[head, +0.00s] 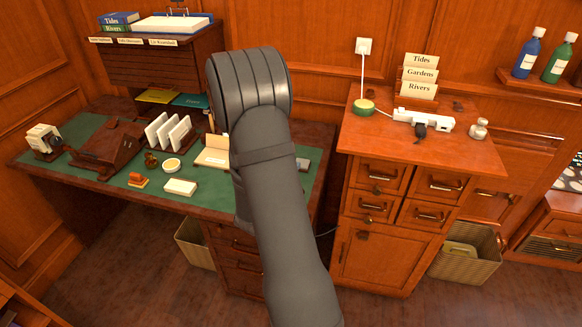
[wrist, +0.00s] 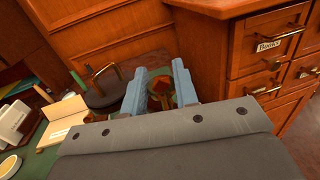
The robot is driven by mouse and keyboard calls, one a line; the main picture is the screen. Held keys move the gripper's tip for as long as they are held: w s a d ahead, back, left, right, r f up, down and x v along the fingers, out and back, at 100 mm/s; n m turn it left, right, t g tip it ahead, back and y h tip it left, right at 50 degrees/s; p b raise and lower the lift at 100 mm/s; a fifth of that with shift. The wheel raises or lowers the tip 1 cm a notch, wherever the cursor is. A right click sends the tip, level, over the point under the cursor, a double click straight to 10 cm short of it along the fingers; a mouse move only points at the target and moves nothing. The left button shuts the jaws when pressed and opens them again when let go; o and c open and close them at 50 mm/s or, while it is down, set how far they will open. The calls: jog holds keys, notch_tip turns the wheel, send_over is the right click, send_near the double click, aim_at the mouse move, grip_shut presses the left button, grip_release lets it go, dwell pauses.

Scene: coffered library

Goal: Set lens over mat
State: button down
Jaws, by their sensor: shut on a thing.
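My gripper (wrist: 159,80) shows in the wrist view with its two blue-grey fingers pointing away from the camera. Between them is a small thing with a gold-coloured rim and a reddish middle, which looks like the lens (wrist: 160,94); the fingers are shut on it. It is partly hidden by the wrist housing. In the head view my arm hides the gripper and the lens. The green desk surface (head: 216,194) lies left of my arm. I cannot tell a separate mat from it; part of the desk is hidden behind my arm.
A dark round thing with a brass upright (wrist: 106,92) stands left of the fingers. The desk bears a letter rack (head: 167,133), a white dish (head: 171,166), and an orange-handled stamp (head: 138,180). A wooden cabinet (head: 375,255) stands right. Bare green shows at the desk's front.

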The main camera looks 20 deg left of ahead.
jog(key=shift+y, duration=0.3)
jog(key=c, duration=1.2)
grip_release()
jog(key=shift+o, duration=0.2)
jog(key=s+a, duration=0.3)
jog(key=s, duration=1.4)
jog(key=shift+s, duration=0.15)
jog(key=w+d, duration=0.1)
jog(key=w, duration=0.4)
jog(key=w+d, duration=0.1)
jog(key=w, duration=0.5)
jog(key=w+d, duration=0.1)
jog(key=w, duration=0.5)
jog(key=shift+a, duration=0.1)
